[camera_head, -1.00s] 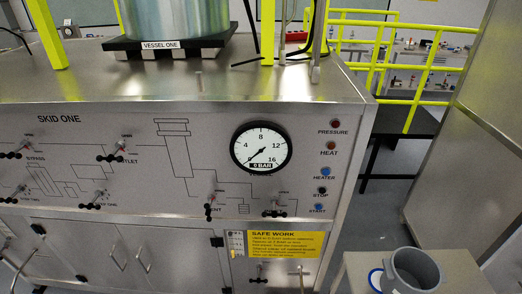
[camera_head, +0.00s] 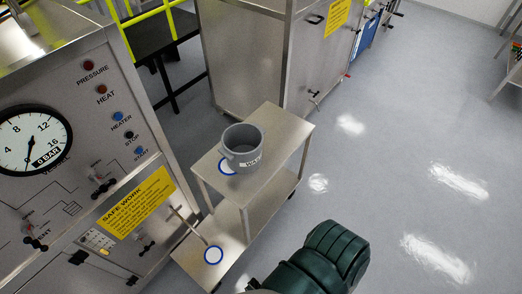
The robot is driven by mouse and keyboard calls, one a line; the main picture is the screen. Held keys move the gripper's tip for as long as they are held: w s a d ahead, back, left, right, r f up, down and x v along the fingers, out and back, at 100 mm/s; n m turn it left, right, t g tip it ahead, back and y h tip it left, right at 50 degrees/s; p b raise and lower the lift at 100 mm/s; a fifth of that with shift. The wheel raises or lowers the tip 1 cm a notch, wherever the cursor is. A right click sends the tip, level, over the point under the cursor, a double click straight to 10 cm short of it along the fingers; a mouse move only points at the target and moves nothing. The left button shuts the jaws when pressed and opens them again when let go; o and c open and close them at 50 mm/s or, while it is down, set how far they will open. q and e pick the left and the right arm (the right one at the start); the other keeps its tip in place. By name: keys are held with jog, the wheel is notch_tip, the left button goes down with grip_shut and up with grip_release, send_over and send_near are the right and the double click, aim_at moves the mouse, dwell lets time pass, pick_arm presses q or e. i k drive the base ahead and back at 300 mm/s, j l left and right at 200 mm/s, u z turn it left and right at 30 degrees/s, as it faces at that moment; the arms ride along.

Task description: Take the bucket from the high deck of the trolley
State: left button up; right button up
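A grey bucket (camera_head: 243,147) with a white label stands upright on the upper deck of the trolley (camera_head: 285,126). A dark green, rounded part of my own arm shows at the bottom centre, in front of the trolley. Neither gripper's fingers are in view.
The skid panel (camera_head: 75,170) with gauge, buttons and yellow safety sign stands left, close beside the trolley. A metal cabinet (camera_head: 245,60) stands behind the trolley. A yellow railing and dark platform are at the upper left. The grey floor (camera_head: 400,150) to the right is open.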

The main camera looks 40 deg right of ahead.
aim_at(243, 142)
jog(key=z, duration=1.35)
jog(key=l, duration=0.1)
jog(key=i+u, duration=0.05)
